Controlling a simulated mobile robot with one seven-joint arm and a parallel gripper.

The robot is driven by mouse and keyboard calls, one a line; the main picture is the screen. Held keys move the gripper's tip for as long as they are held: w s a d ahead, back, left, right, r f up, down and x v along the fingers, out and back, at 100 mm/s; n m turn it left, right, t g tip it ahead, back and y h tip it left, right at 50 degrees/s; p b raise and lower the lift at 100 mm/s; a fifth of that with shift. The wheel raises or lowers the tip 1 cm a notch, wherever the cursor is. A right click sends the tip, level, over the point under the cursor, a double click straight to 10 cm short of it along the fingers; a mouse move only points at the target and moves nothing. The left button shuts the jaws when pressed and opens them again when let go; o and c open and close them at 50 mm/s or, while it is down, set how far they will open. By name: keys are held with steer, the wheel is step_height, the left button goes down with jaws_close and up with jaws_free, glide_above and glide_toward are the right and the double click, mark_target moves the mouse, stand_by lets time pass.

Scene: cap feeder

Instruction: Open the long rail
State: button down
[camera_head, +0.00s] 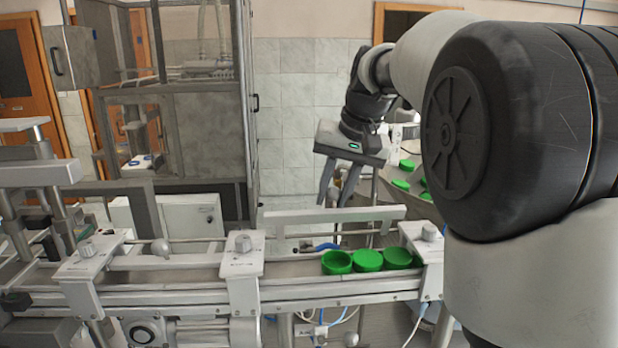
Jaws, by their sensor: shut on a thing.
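The long rail (378,213) is a pale grey bar on the back side of the cap track. It slants slightly, its right end a little higher, and stands apart above the track bed. My gripper (333,205) comes down from above with its two dark fingers at the middle of the rail, shut on it. The fingertips are partly hidden where they meet the bar.
Green caps (368,260) sit in the track (200,272) in front of the rail. Clamp blocks with knobs (243,258) stand on the track. More green caps lie in a hopper (418,169) behind. My arm covers the right side.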

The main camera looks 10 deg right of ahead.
steer(key=shift+w+f+g, duration=0.25)
steer(key=shift+w+g, duration=0.35)
steer(key=shift+g, duration=0.3)
steer(key=shift+w+f+g, duration=0.25)
steer(key=shift+w+g, duration=0.35)
steer(key=shift+g, duration=0.3)
steer(key=c, duration=1.5)
jaws_free()
steer(key=shift+o, duration=0.2)
step_height(320, 180, up, 7)
steer(key=d, duration=0.1)
steer(key=shift+d+r, duration=0.2)
steer(key=shift+d, duration=0.05)
